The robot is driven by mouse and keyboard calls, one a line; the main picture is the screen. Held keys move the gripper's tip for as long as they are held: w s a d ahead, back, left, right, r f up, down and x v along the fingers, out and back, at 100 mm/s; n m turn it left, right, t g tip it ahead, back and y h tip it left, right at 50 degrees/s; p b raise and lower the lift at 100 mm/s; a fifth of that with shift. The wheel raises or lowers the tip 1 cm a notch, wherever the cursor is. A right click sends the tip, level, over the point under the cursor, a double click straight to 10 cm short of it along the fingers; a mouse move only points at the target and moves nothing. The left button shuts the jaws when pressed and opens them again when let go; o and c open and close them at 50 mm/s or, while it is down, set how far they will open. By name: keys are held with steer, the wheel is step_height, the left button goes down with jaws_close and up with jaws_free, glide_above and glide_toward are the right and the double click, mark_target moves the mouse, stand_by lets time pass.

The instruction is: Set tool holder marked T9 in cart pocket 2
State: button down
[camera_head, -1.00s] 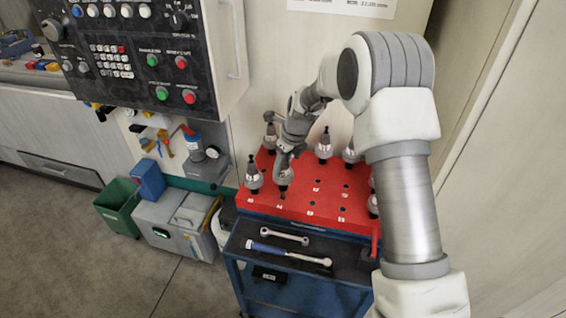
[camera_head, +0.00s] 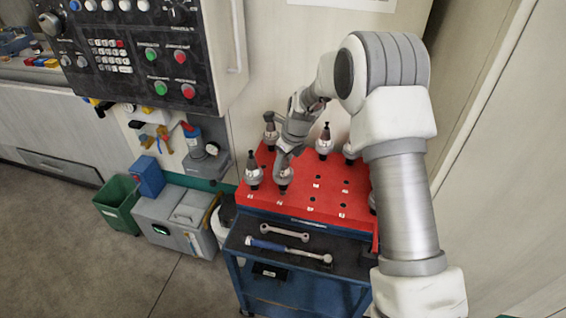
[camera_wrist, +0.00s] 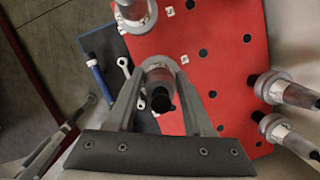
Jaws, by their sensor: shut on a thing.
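My gripper (camera_wrist: 158,95) is shut on a grey tool holder (camera_wrist: 160,80) with a dark tip. In the head view this held holder (camera_head: 284,181) is at the front left of the red cart top (camera_head: 330,200), to the right of another holder. It looks upright and in or just above a pocket; I cannot tell whether it is fully seated. The T9 marking is too small to read. The red top shows again in the wrist view (camera_wrist: 220,60), with several dark empty pockets and small white labels.
A neighbouring holder (camera_head: 254,174) stands close on the left. Others stand at the back, including one (camera_head: 324,142) at the middle. A spanner (camera_head: 278,232) and a blue-handled wrench (camera_head: 290,251) lie on the cart's lower front shelf. The control panel (camera_head: 140,50) hangs at upper left.

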steer(key=shift+w, duration=0.1)
steer(key=shift+f+b, duration=0.55)
steer(key=shift+f, duration=0.4)
steer(key=shift+f+b, duration=0.3)
steer(key=shift+f, duration=0.15)
steer(key=shift+c, duration=1.4)
jaws_free()
steer(key=shift+o, duration=0.4)
steer(key=shift+s+f, duration=0.2)
steer(key=v, duration=1.7)
steer(key=shift+r+p, duration=0.35)
